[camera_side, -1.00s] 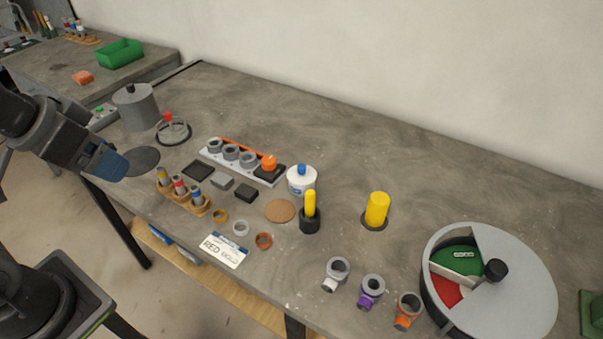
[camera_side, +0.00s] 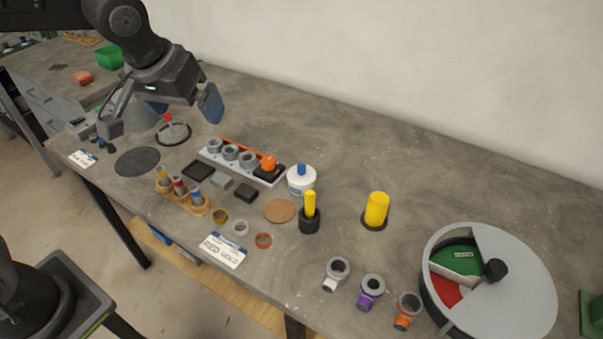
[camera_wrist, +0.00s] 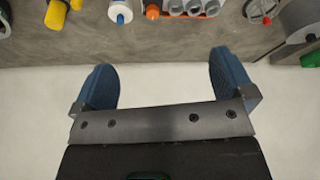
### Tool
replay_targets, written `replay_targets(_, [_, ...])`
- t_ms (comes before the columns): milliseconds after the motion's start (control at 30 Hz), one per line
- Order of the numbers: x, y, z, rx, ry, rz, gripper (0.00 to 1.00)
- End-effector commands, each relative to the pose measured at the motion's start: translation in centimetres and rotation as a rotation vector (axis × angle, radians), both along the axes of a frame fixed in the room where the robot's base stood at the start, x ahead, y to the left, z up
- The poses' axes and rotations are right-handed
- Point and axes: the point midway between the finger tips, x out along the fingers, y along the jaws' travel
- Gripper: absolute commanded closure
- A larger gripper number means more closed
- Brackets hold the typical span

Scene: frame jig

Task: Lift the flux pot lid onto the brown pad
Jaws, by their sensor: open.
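The flux pot (camera_side: 301,184) is a white jar standing mid-table, with a blue-topped lid (camera_side: 301,169) on it. It also shows at the top edge of the wrist view (camera_wrist: 120,12). The brown pad (camera_side: 279,210) is a flat round disc on the table, just left and in front of the pot; I cannot see it in the wrist view. My gripper (camera_side: 183,105) is raised over the back left of the table, well left of the pot. Its blue fingers (camera_wrist: 165,84) are spread apart with nothing between them.
A yellow-handled tool in a black holder (camera_side: 310,212) stands close to the pot and pad. A rack of grey rings (camera_side: 240,160) lies left of the pot. A yellow cylinder (camera_side: 377,210) stands to the right. The back right table is clear.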

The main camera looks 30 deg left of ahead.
Motion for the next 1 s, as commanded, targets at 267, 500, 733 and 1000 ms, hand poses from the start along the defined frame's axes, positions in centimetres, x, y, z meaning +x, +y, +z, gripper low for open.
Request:
replay_targets(267, [9.4,-6.2,-5.1,0.01,0.029,0.15,0.0])
replay_targets(500, [14.0,-10.9,-10.5,0.021,0.018,0.254,0.0])
replay_targets(733, [15.3,-12.2,-12.8,0.022,0.009,0.29,0.0])
replay_targets(1000, [16.9,-11.1,-17.3,0.023,0.013,0.291,0.0])
